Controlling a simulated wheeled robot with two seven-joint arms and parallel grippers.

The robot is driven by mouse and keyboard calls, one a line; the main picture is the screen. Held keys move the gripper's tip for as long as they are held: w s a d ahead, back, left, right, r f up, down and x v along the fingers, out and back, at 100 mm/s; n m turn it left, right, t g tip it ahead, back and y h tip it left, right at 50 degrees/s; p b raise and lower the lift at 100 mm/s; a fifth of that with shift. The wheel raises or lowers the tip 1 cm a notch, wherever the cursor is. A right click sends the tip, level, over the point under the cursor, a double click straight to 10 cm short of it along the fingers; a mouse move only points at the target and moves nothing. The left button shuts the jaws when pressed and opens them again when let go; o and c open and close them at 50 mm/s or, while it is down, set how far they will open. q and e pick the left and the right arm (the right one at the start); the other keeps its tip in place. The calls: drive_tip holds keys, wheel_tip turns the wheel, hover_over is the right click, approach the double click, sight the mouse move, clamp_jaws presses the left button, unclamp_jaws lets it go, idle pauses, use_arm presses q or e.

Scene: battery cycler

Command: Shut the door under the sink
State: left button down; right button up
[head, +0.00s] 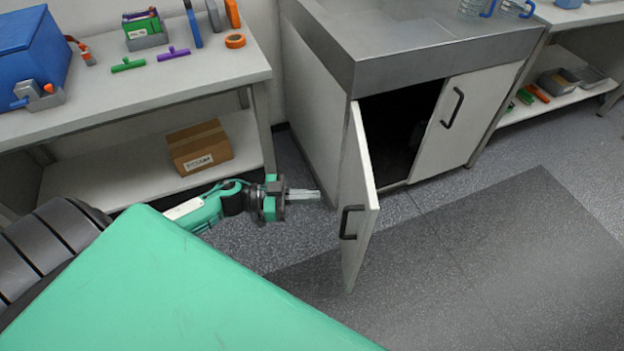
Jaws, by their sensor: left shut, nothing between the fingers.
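The sink cabinet (320,97) stands at the middle right with a grey metal top. Its left door (356,200) stands wide open, swung out towards me, with a dark bar handle (351,222) on the face turned to the left. The right door (437,130) is shut. The cabinet's inside is dark between them. My left gripper (318,194) is shut and empty, to the left of the open door and apart from it, pointing right towards its outer face. My right gripper is not in view.
A workbench (150,95) with tools stands at the left, a cardboard box (200,147) on its lower shelf. Another shelf (560,103) stands at the far right. The grey floor (480,250) right of the open door is clear.

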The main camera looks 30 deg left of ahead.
sight(365, 194)
use_arm(q)
drive_tip(key=x, duration=1)
drive_tip(key=shift+w+d, duration=0.2)
drive_tip(key=shift+d, duration=0.1)
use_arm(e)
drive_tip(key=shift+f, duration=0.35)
use_arm(q)
drive_tip(key=shift+d, duration=0.15)
